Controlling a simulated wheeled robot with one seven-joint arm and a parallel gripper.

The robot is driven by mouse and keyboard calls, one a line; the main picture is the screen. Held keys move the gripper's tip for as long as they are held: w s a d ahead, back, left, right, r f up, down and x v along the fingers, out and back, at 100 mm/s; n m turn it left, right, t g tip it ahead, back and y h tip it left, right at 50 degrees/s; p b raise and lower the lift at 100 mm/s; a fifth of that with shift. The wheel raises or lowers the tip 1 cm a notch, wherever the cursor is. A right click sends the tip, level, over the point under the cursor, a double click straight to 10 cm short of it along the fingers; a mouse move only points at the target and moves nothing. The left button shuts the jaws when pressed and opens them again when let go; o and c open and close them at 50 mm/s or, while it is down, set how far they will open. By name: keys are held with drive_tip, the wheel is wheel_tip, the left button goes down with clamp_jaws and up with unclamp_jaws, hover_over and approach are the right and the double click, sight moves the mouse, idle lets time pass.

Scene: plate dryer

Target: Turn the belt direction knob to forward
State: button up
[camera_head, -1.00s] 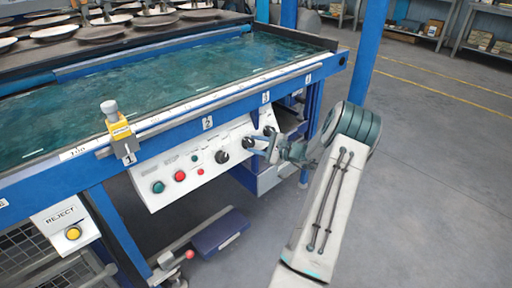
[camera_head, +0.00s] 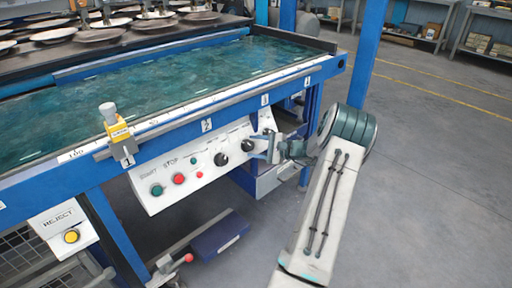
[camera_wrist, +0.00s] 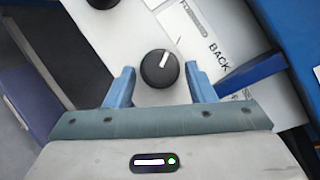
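A black round knob (camera_wrist: 159,69) with a white pointer mark sits on the white control panel (camera_head: 151,201). In the wrist view its mark points up and slightly right. My gripper (camera_wrist: 161,86) is open, with one blue finger on each side of the knob and visible gaps between. In the head view my gripper (camera_head: 266,146) is at the panel's right end, covering part of that area. Whether the fingers reach the knob's depth is unclear.
Another black knob (camera_wrist: 102,3) shows at the wrist view's top edge. The panel also carries a green button (camera_head: 156,190), a red button (camera_head: 178,178) and more black knobs (camera_head: 220,159). The floor at right is clear.

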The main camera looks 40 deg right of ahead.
drive_tip(key=shift+s, duration=0.1)
drive_tip(key=p+v, duration=0.3)
drive_tip(key=v, duration=1)
drive_tip(key=shift+s+d, duration=0.2)
drive_tip(key=shift+s, duration=0.1)
drive_tip(key=shift+r, duration=0.1)
